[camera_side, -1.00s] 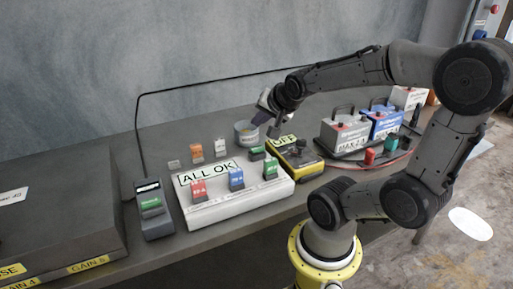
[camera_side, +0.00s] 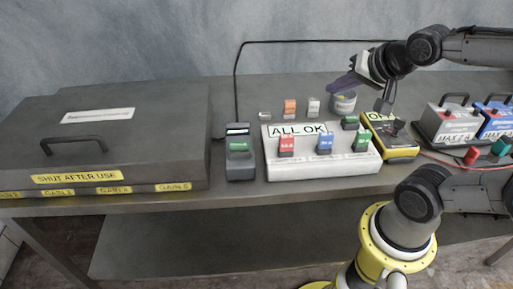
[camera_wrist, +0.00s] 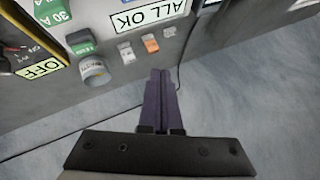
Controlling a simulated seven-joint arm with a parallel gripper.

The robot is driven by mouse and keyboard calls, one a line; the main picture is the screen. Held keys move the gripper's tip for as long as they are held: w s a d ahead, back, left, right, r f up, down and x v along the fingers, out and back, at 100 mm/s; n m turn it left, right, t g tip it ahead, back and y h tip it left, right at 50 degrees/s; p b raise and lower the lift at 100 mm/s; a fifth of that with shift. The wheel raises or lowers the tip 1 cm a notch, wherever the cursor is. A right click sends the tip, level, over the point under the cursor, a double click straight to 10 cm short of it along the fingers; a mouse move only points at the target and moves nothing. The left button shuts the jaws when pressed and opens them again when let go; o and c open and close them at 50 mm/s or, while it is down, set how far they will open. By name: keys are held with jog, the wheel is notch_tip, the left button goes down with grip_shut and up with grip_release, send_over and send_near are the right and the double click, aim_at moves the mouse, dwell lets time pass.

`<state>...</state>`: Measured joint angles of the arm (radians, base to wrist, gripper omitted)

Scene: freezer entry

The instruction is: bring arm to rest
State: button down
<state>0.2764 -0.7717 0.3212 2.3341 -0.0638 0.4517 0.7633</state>
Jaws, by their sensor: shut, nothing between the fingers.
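My gripper (camera_side: 345,84) is raised above the back of the bench in the side view, fingers pointing left, close to the grey wall. In the wrist view its two purple fingers (camera_wrist: 160,98) lie together with nothing between them. The gripper is apart from everything on the bench. A small grey cup (camera_side: 343,102) stands below it and also shows in the wrist view (camera_wrist: 93,70).
A white fuse board (camera_side: 325,168) reading ALL OK holds several coloured fuses. A yellow meter (camera_side: 398,150) reading OFF, batteries (camera_side: 446,122), a small charger (camera_side: 240,165) and a shut grey chest (camera_side: 110,140) share the bench. Loose fuses (camera_side: 290,108) stand behind the board.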

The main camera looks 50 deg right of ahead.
jog(key=s+a+f+n+g+y, duration=0.2)
jog(key=s+a+n, duration=0.5)
jog(key=n, duration=0.4)
jog(key=shift+s+a+f+g+y, duration=0.25)
jog(key=shift+s+a+g+y, duration=0.15)
jog(key=shift+s+g, duration=0.3)
jog(key=shift+s, duration=0.1)
